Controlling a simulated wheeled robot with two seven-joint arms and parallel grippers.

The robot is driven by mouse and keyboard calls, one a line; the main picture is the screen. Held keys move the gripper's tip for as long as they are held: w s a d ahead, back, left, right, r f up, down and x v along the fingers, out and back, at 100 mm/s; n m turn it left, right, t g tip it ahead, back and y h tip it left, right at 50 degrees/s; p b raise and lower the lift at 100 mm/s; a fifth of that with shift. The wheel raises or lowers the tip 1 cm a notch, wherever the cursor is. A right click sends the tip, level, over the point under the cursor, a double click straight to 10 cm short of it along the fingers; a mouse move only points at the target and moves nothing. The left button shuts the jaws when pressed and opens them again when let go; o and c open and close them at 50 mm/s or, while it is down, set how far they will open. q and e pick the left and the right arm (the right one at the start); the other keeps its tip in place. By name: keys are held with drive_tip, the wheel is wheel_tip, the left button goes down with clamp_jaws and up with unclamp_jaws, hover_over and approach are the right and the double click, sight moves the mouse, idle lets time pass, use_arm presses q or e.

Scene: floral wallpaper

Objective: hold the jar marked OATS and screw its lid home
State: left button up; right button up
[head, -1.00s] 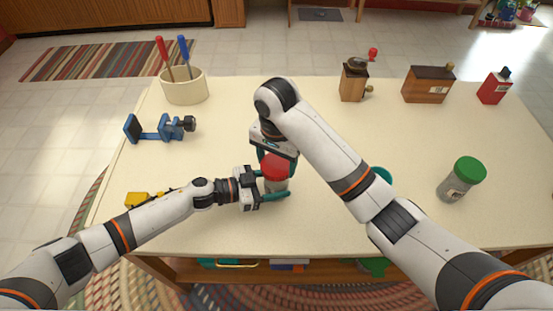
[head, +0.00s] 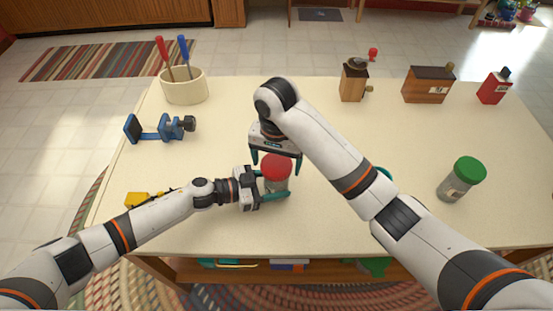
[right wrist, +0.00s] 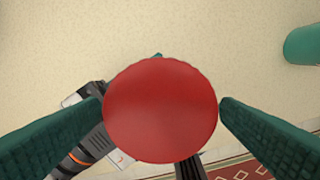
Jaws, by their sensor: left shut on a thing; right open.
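A clear jar (head: 276,187) with a red lid (head: 277,167) stands near the front middle of the table. No OATS marking can be read on it. My left gripper (head: 274,190) is shut around the jar's body from the left. My right gripper (head: 275,164) is above the lid, pointing down, with its teal fingers open on either side. In the right wrist view the red lid (right wrist: 160,110) lies between the two spread fingers, with small gaps beside it. Whether the lid sits fully down cannot be told.
A teal round thing (head: 384,173) is mostly hidden behind my right arm. A blue vise (head: 160,128), a tool crock (head: 184,86) and a yellow item (head: 143,199) are at the left. Wooden grinders (head: 428,84) stand at the back.

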sight(277, 164)
drive_tip(key=n, duration=0.9)
drive_tip(key=c, duration=0.8)
drive_tip(key=shift+m, duration=1.7)
drive_tip(key=o, duration=0.9)
drive_tip(key=shift+o, duration=0.2)
drive_tip(key=shift+r, duration=3.5)
